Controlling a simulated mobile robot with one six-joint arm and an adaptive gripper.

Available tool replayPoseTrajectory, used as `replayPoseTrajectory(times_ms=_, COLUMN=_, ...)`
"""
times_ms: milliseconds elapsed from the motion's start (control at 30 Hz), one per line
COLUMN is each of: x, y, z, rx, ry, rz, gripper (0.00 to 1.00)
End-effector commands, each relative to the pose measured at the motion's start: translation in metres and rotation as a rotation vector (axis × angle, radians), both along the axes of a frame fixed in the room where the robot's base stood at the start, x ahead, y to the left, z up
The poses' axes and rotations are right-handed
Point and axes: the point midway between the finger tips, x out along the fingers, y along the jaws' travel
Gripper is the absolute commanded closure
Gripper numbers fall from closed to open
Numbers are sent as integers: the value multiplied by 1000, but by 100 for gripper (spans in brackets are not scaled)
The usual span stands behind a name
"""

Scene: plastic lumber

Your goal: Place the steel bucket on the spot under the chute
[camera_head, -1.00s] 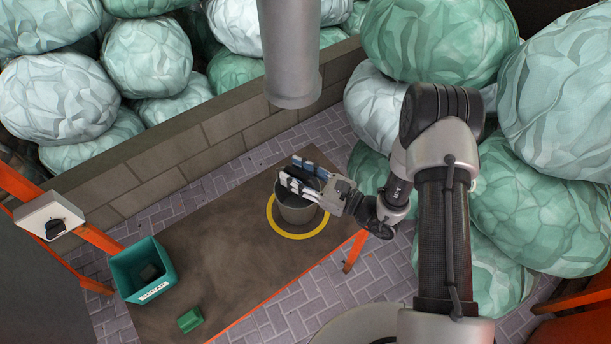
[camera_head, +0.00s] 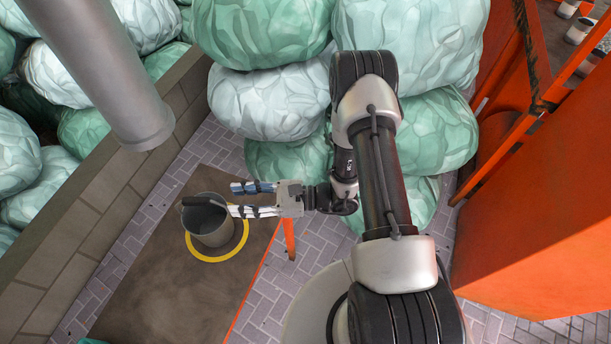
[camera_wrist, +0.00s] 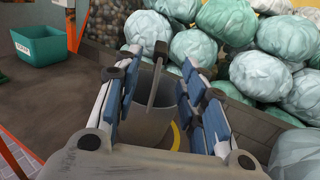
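The steel bucket (camera_head: 208,222) stands upright on the dark table, inside the yellow ring (camera_head: 238,248) as far as I can tell. In the wrist view the bucket (camera_wrist: 150,117) shows beyond and between my fingers, its dark handle (camera_wrist: 156,74) sticking up. My gripper (camera_head: 234,199) is open and empty, with its fingertips at the right side of the bucket's rim. Its two fingers also show spread apart in the wrist view (camera_wrist: 160,85). The grey chute (camera_head: 105,75) hangs at the upper left, its lower end above the bucket's level.
The dark table (camera_head: 160,290) has bare surface in front of the bucket. A teal bin (camera_wrist: 40,45) stands at its far left in the wrist view. A block wall (camera_head: 95,215) runs behind the table. Large green bales (camera_head: 265,100) and an orange structure (camera_head: 540,200) stand behind and right.

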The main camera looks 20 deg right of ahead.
Motion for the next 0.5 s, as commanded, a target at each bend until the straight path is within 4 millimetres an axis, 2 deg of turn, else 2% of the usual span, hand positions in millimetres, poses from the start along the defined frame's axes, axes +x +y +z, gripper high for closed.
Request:
replayPoseTrajectory(times_ms=167, x=-9, y=9, z=50, rx=-60, ry=-111, rz=157, gripper=62)
replayPoseTrajectory(times_ms=300, x=-37, y=15, z=104, rx=-174, ry=-258, rz=374, gripper=62)
replayPoseTrajectory(times_ms=500, x=-88, y=5, z=156, rx=-406, ry=-477, rz=661, gripper=62)
